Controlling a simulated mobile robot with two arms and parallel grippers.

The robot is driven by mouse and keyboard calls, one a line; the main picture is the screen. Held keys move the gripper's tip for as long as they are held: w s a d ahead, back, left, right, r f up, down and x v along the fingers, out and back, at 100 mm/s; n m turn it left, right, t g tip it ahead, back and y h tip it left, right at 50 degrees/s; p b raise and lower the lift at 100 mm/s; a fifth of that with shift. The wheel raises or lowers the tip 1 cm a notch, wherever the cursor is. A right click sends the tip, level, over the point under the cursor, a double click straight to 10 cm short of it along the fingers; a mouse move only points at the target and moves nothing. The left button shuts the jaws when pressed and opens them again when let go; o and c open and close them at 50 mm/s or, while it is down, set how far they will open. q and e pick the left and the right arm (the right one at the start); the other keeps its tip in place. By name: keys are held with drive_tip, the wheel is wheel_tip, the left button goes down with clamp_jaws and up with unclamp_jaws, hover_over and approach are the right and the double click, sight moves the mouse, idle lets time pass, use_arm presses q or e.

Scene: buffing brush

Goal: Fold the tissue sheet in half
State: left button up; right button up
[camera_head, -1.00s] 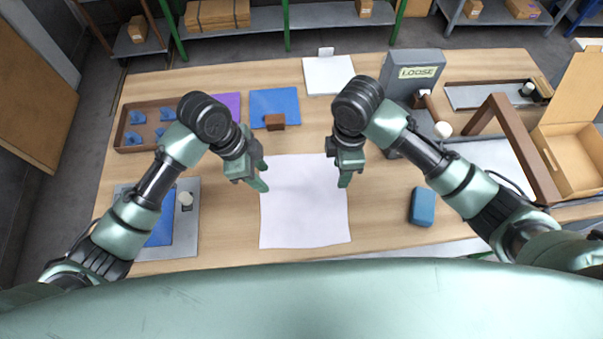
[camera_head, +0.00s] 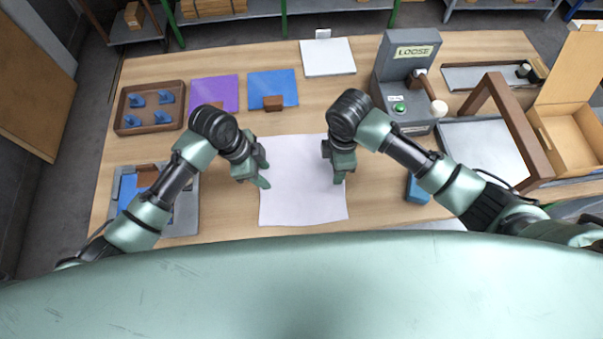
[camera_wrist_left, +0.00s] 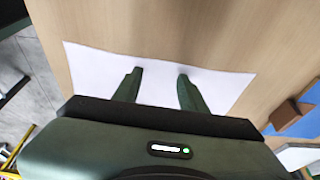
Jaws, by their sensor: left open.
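The tissue sheet (camera_head: 303,200) is a white rectangle lying flat and unfolded on the wooden table, in front of my body. My left gripper (camera_head: 265,172) is at the sheet's left edge in the head view. In the left wrist view the left gripper (camera_wrist_left: 158,82) has its two fingers apart, with the white sheet (camera_wrist_left: 155,72) behind and between them and nothing held. I cannot tell whether the fingertips touch it. My right gripper (camera_head: 340,172) is over the sheet's right edge; its finger opening is not clear from this angle.
Purple (camera_head: 214,92) and blue (camera_head: 282,86) sheets and a tray of blue parts (camera_head: 129,123) lie at the back left. A grey machine marked LOOSE (camera_head: 410,52) stands behind the right arm. A blue block (camera_head: 417,190) is right of the sheet; an open cardboard box (camera_head: 580,150) is farther right.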

use_arm(q)
drive_tip(key=shift+f, duration=0.1)
use_arm(e)
drive_tip(key=shift+f, duration=0.1)
use_arm(q)
clamp_jaws()
use_arm(e)
clamp_jaws()
use_arm(q)
drive_tip(key=shift+r, duration=0.2)
